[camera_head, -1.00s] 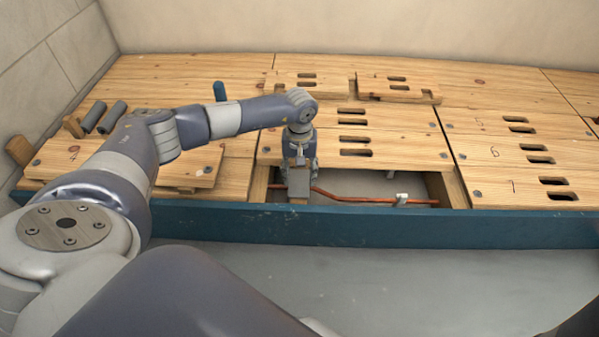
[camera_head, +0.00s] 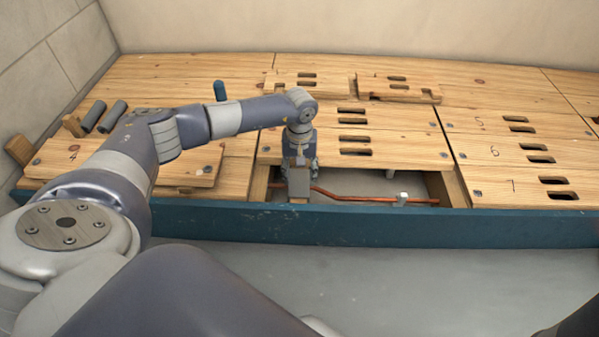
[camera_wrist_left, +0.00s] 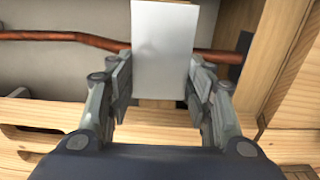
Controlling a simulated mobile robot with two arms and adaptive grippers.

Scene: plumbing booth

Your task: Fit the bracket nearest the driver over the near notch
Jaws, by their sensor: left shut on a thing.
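My left gripper (camera_head: 300,160) hangs over the near opening in the boards. It is shut on a pale grey bracket (camera_head: 299,186); in the left wrist view, the bracket's flat face (camera_wrist_left: 164,45) stands between the fingers (camera_wrist_left: 163,85). The copper pipe (camera_head: 345,198) runs behind the bracket; I cannot tell whether they touch. The near notch is hidden or too small to make out. A second pale bracket (camera_head: 402,198) is at the pipe farther right. A teal-handled tool (camera_head: 220,91), perhaps the driver, stands behind my left arm. My right gripper is out of view.
Wooden joists (camera_head: 447,188) bound the opening at its sides, and a blue edge beam (camera_head: 400,226) runs along the front. Slotted boards (camera_head: 425,145) lie behind. Two grey cylinders (camera_head: 93,115) lie at the left. The grey floor (camera_head: 420,280) in front is clear.

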